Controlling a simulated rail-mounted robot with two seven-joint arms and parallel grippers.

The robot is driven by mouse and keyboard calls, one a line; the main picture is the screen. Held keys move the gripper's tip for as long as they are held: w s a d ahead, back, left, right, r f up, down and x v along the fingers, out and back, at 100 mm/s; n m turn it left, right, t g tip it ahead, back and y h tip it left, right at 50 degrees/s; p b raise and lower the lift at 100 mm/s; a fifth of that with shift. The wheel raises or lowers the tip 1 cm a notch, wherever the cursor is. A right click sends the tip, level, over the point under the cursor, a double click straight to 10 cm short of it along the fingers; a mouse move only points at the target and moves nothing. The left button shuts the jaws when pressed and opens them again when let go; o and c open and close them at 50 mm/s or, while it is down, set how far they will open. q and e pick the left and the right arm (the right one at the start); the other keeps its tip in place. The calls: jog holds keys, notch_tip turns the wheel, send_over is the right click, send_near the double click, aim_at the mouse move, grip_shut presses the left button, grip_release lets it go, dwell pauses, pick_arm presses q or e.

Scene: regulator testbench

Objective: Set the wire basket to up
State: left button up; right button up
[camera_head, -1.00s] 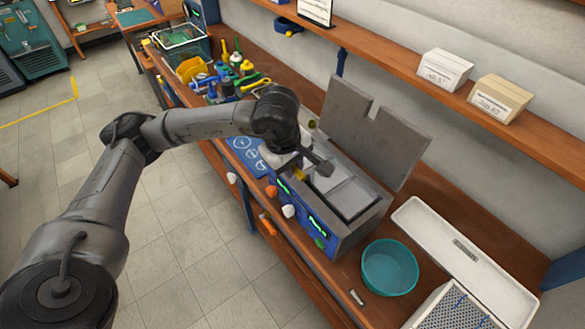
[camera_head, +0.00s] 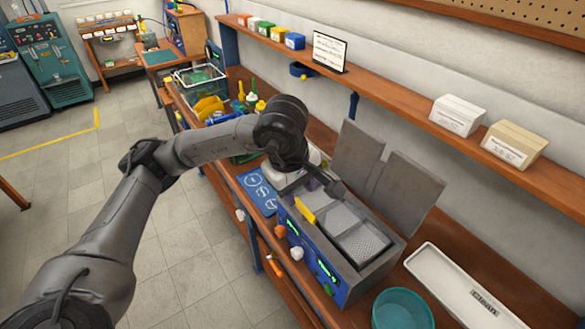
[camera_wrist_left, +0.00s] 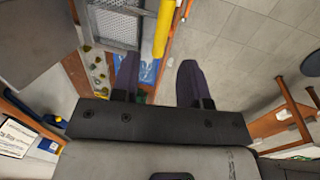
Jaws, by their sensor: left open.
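The wire basket (camera_head: 366,240) is a grey mesh in the open top of a grey tank unit with a blue front (camera_head: 318,255). A yellow handle (camera_head: 305,211) stands at its left end. Mesh (camera_wrist_left: 118,28) and the yellow handle (camera_wrist_left: 162,28) also show in the left wrist view. I cannot tell the basket's exact height. My left gripper (camera_head: 332,184) is over the back left of the tank, apart from the handle. In the left wrist view its two fingers (camera_wrist_left: 160,78) are spread, with nothing between them. My right gripper is out of view.
Grey lid panels (camera_head: 385,175) stand upright behind the tank. A teal bowl (camera_head: 402,310) and a white tray (camera_head: 465,292) lie to its right. A shelf (camera_head: 400,92) with boxes runs along the wall. A basket and bottles crowd the bench's far left.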

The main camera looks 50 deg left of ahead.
pick_arm(q)
notch_tip(320, 180, up, 7)
jog(key=s, duration=0.1)
jog(key=shift+s, duration=0.2)
jog(key=shift+r, duration=0.15)
jog(key=shift+d, duration=0.1)
dwell(0.5)
